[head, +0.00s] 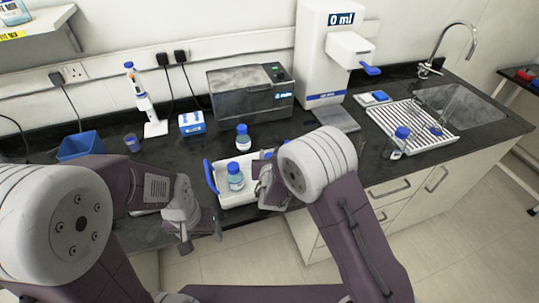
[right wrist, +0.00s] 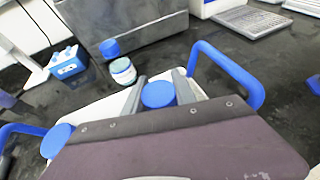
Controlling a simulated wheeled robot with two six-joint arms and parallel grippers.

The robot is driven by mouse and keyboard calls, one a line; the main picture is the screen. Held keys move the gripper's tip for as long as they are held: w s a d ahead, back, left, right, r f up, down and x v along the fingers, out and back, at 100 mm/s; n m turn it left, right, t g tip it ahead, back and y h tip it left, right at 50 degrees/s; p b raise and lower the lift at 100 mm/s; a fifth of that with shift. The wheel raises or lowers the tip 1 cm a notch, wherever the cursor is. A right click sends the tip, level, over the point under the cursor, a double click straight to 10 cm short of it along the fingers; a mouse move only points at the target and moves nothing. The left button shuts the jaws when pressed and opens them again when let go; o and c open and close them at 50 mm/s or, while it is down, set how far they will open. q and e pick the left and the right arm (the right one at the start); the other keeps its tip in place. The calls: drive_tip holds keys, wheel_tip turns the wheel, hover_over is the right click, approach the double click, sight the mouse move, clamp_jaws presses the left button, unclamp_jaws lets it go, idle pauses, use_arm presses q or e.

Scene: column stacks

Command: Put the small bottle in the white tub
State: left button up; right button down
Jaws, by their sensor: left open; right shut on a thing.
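The white tub (head: 238,200) has blue handles and stands near the front edge of the counter. It also shows in the right wrist view (right wrist: 92,118). My right gripper (right wrist: 160,88) is shut on a small bottle (right wrist: 158,94), whose blue cap shows between the fingers over the tub's right part. The rest of that bottle is hidden, so I cannot tell whether it touches the tub floor. Another blue-capped bottle (head: 236,178) stands in the tub's left part. My left gripper (head: 201,236) is open and empty, in front of the counter edge, left of the tub.
A blue-capped bottle (head: 243,138) stands just behind the tub. A grey machine (head: 250,95) and a white dispenser (head: 322,60) are farther back. A blue bin (head: 80,146) is at left. A drying rack (head: 415,122) and a bottle (head: 398,146) are at right.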

drive_tip(key=c, duration=1)
unclamp_jaws()
drive_tip(key=shift+r+p, duration=0.25)
drive_tip(key=shift+p, duration=0.15)
drive_tip(key=b+v, duration=0.1)
drive_tip(key=v, duration=1.1)
drive_tip(key=shift+f, duration=0.1)
drive_tip(key=shift+d, duration=0.1)
